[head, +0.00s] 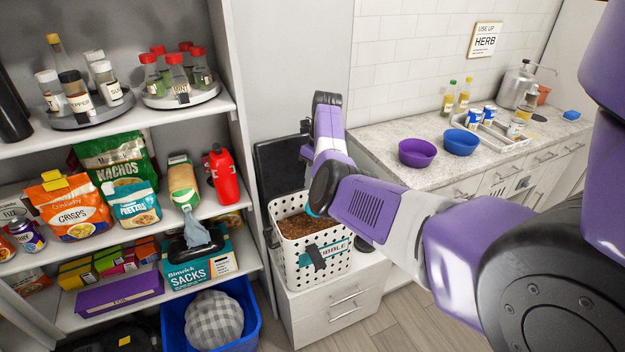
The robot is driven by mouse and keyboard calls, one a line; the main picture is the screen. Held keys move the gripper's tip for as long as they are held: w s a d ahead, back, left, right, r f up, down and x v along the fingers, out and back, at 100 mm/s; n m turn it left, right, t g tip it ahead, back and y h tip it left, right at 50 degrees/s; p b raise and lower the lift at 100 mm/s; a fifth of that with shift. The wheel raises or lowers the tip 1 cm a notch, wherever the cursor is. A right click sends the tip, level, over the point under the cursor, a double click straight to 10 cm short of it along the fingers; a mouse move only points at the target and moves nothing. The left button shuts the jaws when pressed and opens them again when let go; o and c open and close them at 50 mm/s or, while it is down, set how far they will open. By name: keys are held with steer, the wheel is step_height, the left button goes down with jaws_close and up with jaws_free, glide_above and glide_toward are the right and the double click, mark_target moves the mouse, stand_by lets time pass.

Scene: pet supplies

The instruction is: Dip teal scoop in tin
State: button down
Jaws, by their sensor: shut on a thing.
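The tin is a white perforated bin (306,270) with a label that partly reads "KIBBLE". It stands upright with its top open, and brown kibble (297,226) shows inside. My purple arm reaches in from the right, and its wrist is over the bin's right side, covering part of the opening. My gripper's fingers are hidden behind the arm.
The bin stands on a white drawer unit (335,305) between the shelves and the counter (395,128). A purple bowl (417,153) and a blue bowl (460,142) are on the counter. A red bottle (224,175) and a sacks box (200,267) are on the left shelves. A blue crate (249,325) stands below.

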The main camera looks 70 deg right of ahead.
steer(key=shift+r, duration=0.5)
steer(key=shift+w+a+f, duration=0.1)
steer(key=shift+w+a, duration=0.05)
steer(key=shift+a, duration=0.05)
steer(key=shift+w+a, duration=0.15)
steer(key=shift+a, duration=0.1)
steer(key=w+a+r+g+h, duration=0.2)
steer(key=w+a+g+h, duration=0.1)
steer(key=a+h, duration=0.1)
steer(key=shift+w+a+r+h, duration=0.3)
steer(key=shift+a+r, duration=0.05)
steer(key=shift+a, duration=0.4)
